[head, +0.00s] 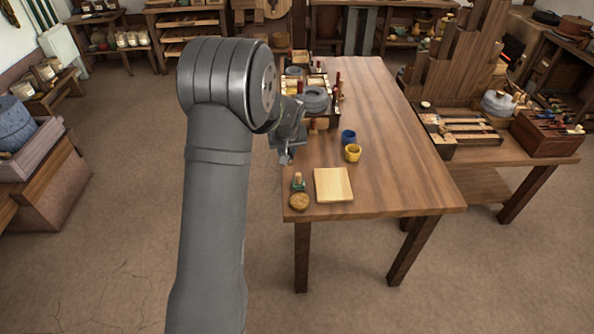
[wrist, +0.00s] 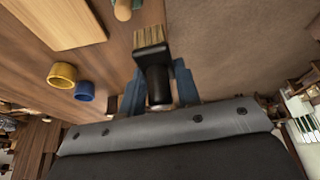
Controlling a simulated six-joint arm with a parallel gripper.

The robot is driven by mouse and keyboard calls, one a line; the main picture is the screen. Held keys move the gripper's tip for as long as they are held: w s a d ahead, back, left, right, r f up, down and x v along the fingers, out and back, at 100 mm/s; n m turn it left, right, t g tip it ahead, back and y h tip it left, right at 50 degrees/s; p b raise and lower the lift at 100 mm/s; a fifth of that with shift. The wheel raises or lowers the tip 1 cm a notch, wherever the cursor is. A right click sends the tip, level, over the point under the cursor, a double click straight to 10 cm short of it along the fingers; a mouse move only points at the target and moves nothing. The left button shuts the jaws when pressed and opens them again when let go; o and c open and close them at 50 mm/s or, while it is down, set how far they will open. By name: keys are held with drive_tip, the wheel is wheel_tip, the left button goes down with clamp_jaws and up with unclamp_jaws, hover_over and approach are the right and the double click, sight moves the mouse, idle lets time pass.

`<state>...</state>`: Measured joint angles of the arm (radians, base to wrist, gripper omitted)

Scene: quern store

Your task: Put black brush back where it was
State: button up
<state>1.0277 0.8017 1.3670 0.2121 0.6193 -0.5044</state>
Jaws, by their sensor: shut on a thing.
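My gripper (wrist: 158,88) is shut on the black brush (wrist: 155,72) in the wrist view. The brush has a dark body and pale tan bristles (wrist: 151,37) pointing toward the top of that picture, away from the wrist. In the head view my gripper (head: 285,154) is just off the left edge of the wooden table (head: 400,165), beyond the near corner. I cannot clearly make out the brush in the head view. No marked place for the brush stands out.
A pale board (head: 333,186), a round wooden piece (head: 299,201) and a small green item with a wooden top (head: 298,182) are at the table's near left. Yellow (head: 352,153) and blue (head: 348,137) cups stand behind the board. The table's right part is clear.

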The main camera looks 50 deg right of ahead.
drive_tip(key=s+d+m, duration=0.1)
drive_tip(key=s+d, duration=0.6)
drive_tip(key=s, duration=0.2)
drive_tip(key=w+f, duration=0.2)
drive_tip(key=w, duration=0.1)
drive_tip(key=w+f, duration=0.2)
drive_tip(key=w, duration=0.2)
drive_tip(key=w+f, duration=0.2)
drive_tip(key=w, duration=0.2)
drive_tip(key=shift+f, duration=2.2)
drive_tip(key=shift+f, duration=0.15)
drive_tip(key=o, duration=0.9)
drive_tip(key=shift+o, duration=0.2)
